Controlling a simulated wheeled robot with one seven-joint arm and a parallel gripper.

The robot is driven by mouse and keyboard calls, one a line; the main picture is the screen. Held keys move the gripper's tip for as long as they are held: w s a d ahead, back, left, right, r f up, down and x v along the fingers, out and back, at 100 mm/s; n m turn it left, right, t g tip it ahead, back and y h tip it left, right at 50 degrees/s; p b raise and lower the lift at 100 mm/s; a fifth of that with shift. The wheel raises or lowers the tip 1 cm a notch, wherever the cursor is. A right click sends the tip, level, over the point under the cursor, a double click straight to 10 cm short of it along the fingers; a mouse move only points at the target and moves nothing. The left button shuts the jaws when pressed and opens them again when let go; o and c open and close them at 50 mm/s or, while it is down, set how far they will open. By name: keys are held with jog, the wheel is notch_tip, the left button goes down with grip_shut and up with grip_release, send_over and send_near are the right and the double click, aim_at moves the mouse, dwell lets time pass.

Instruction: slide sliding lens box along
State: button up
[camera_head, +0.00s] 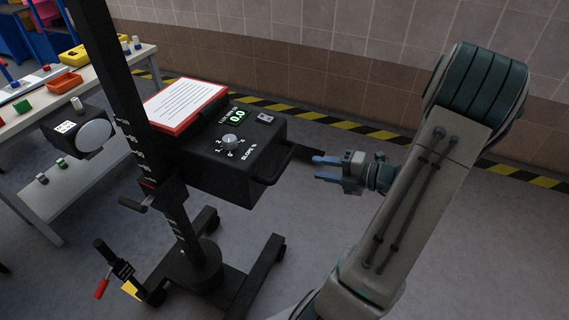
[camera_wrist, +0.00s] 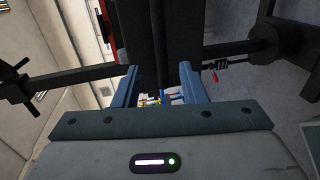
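A black box (camera_head: 235,150) with a green 0.0 display, a silver knob and a black handle (camera_head: 276,166) on its right side is mounted on a black post (camera_head: 130,95). A smaller dark housing with a pale round disc (camera_head: 94,135), possibly a lens, sits left of the post. I cannot tell which one is the lens box. My gripper (camera_head: 317,168) is open and empty, just right of the handle, its blue fingers pointing left at it. In the wrist view, my gripper (camera_wrist: 158,80) shows spread fingers with dark bars beyond; contact is not visible.
A red-edged sheet (camera_head: 185,104) lies behind the display. The post stands on a black base with legs and casters (camera_head: 240,280). A white workbench (camera_head: 60,95) with coloured parts is at left. A tiled wall with a yellow-black floor stripe (camera_head: 355,127) runs behind.

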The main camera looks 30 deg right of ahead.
aim_at(284, 160)
jog(key=b+x, duration=0.1)
jog(key=x, duration=1)
jog(key=shift+w+a, duration=0.2)
jog(key=shift+a, duration=0.05)
grip_shut()
